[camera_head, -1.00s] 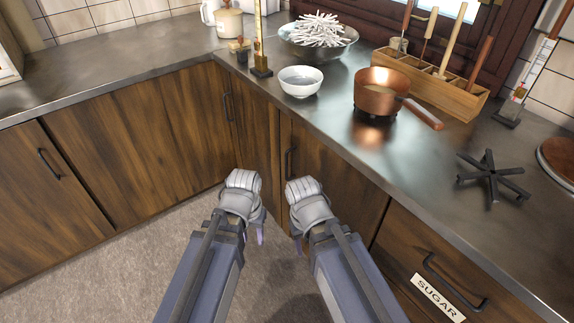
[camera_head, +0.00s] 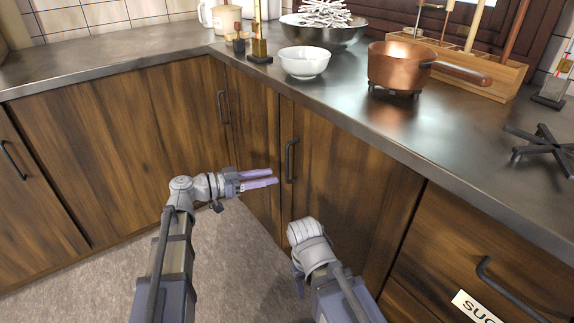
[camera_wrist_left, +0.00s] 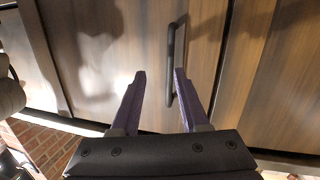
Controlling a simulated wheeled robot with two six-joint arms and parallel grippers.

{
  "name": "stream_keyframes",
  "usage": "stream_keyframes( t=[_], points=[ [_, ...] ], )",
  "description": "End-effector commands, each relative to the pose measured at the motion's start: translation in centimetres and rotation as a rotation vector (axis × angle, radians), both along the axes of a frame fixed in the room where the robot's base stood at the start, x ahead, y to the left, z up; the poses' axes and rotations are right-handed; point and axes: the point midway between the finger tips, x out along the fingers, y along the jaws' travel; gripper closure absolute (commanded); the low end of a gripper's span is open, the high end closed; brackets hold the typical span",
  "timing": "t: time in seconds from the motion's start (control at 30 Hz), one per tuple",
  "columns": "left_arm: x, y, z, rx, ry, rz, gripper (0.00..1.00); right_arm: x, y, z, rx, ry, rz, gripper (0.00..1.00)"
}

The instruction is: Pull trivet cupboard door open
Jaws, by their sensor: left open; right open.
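A dark wooden cupboard door (camera_head: 350,185) with a black vertical bar handle (camera_head: 291,160) stands closed under the counter, right of the corner. My left gripper (camera_head: 277,178) is open and points at this handle from the left, slightly below its middle. In the left wrist view a black handle (camera_wrist_left: 171,62) shows ahead between the open fingertips (camera_wrist_left: 160,76), nearer the right finger; contact cannot be told. My right gripper (camera_head: 299,283) hangs low before the door, its fingers mostly hidden by its wrist. A black star-shaped trivet (camera_head: 545,150) lies on the counter at right.
A narrow corner door with its own handle (camera_head: 221,107) is left of the handle. A drawer (camera_head: 480,245) with a partly visible label is at lower right. A white bowl (camera_head: 304,62) and a copper pot (camera_head: 398,66) stand on the counter (camera_head: 350,105). Floor (camera_head: 240,270) shows between my arms.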

Motion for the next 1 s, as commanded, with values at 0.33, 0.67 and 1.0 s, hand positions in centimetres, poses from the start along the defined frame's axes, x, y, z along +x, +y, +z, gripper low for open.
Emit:
stream_keyframes(
  t=[0.33,0.67,1.0],
  points=[
    [1.3,0.9,2.7,-0.072,-0.141,0.020,0.55,0.0,0.0,0.0,0.000,0.000,0.000,0.48],
    [3.1,-3.0,2.6,-0.071,-0.138,0.016,0.55,0.0,0.0,0.0,0.000,0.000,0.000,0.48],
    [4.4,-6.0,2.6,-0.070,-0.137,0.018,0.55,0.0,0.0,0.0,0.000,0.000,0.000,0.48]
  ],
)
